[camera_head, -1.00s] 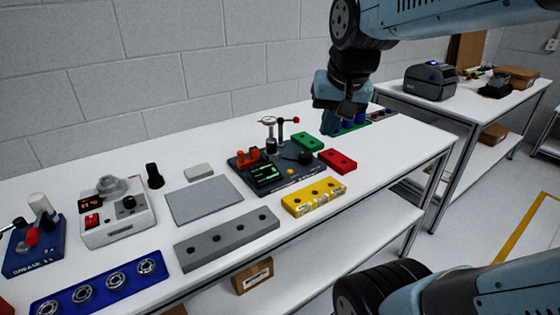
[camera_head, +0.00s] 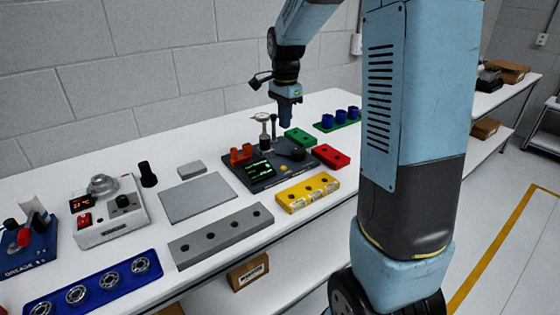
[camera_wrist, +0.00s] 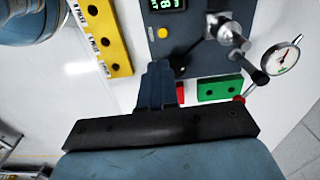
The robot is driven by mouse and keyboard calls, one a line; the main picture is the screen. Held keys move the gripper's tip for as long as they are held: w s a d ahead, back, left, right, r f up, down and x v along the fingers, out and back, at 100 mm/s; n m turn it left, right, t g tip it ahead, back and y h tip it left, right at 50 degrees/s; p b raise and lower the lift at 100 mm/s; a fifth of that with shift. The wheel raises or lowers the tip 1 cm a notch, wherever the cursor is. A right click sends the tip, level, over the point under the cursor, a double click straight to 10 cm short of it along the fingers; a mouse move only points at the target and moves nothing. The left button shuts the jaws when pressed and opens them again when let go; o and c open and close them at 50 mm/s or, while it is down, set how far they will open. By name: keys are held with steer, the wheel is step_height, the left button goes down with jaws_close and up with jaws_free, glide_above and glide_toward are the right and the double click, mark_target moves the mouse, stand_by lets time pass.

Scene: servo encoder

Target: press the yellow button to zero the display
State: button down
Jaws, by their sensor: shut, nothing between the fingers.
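The dark servo station (camera_head: 270,184) stands on the white bench with a lit green display (camera_head: 259,170). In the wrist view the display (camera_wrist: 168,4) is cut by the top edge. The yellow button (camera_wrist: 163,32) shows clearly there, on the dark panel just below the display. My gripper (camera_head: 285,124) is shut and empty, pointing down above the back right of the station, apart from it. In the wrist view my gripper's closed fingertips (camera_wrist: 158,66) appear below the button.
A dial gauge (camera_head: 262,117) and its post rise from the station near my gripper. A yellow block (camera_head: 307,192), red block (camera_head: 331,156) and green block (camera_head: 301,138) surround the station. A grey holed block (camera_head: 221,235) lies in front.

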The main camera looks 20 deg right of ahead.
mark_target(284, 167)
steer(key=shift+w+f, duration=0.25)
steer(key=shift+w, duration=0.05)
steer(key=shift+f, duration=0.1)
step_height(284, 167, down, 14)
steer(key=shift+r, duration=0.1)
stand_by(0.6)
